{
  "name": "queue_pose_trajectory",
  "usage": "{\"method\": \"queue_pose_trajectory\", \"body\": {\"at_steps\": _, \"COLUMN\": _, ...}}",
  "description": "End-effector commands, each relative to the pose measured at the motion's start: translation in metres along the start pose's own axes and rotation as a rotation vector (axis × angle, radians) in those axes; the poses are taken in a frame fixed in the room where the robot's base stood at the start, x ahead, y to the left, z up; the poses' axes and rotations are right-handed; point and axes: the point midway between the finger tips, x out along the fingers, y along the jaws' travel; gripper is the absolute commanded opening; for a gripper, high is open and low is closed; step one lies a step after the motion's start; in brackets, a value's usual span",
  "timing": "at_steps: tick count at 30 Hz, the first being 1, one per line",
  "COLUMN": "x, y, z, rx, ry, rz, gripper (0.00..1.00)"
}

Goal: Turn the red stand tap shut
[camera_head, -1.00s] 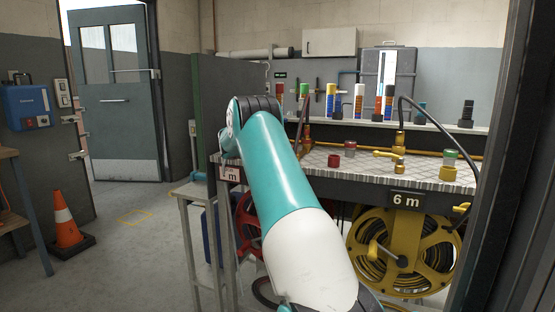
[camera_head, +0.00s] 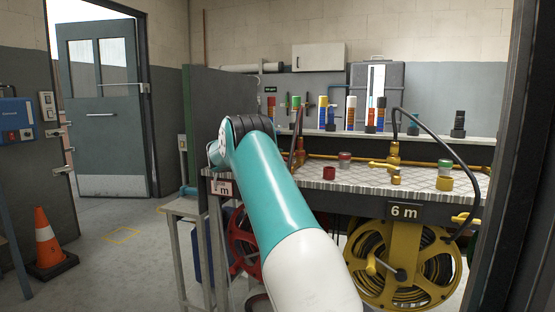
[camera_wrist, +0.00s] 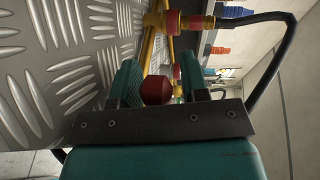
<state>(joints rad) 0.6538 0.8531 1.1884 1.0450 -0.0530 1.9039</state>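In the wrist view a rounded red piece (camera_wrist: 156,91) shows between the two teal fingers of my gripper (camera_wrist: 158,72). The fingers stand apart, and I cannot tell whether they touch it. Beyond it, a brass-yellow pipe carries a red collar (camera_wrist: 178,21) with a black hose. In the head view my teal and white arm hides my gripper and part of the bench. A brass tap body with a dark red hose (camera_head: 298,150) shows just past the arm. Its handle is hidden, so its position cannot be told.
A yellow hose reel (camera_head: 405,262) and a red reel (camera_head: 245,240) sit below. A dark post (camera_head: 515,160) stands close right.

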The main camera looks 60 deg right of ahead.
Motion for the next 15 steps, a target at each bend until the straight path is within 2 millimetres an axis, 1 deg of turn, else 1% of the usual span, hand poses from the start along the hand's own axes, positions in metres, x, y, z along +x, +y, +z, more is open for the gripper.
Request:
{"method": "queue_pose_trajectory", "body": {"at_steps": 5, "x": -0.002, "y": 0.000, "z": 0.001, "rx": 0.000, "ry": -0.002, "rz": 0.000, "gripper": 0.41}}
{"method": "queue_pose_trajectory", "body": {"at_steps": 8, "x": -0.010, "y": 0.000, "z": 0.002, "rx": 0.000, "ry": -0.004, "rz": 0.000, "gripper": 0.41}}
{"method": "queue_pose_trajectory", "body": {"at_steps": 11, "x": -0.028, "y": 0.001, "z": 0.002, "rx": -0.001, "ry": -0.007, "rz": 0.000, "gripper": 0.41}}
{"method": "queue_pose_trajectory", "body": {"at_steps": 14, "x": -0.052, "y": 0.001, "z": 0.002, "rx": -0.001, "ry": -0.008, "rz": -0.001, "gripper": 0.41}}
{"method": "queue_pose_trajectory", "body": {"at_steps": 15, "x": -0.063, "y": 0.001, "z": 0.003, "rx": -0.001, "ry": -0.009, "rz": -0.001, "gripper": 0.41}}
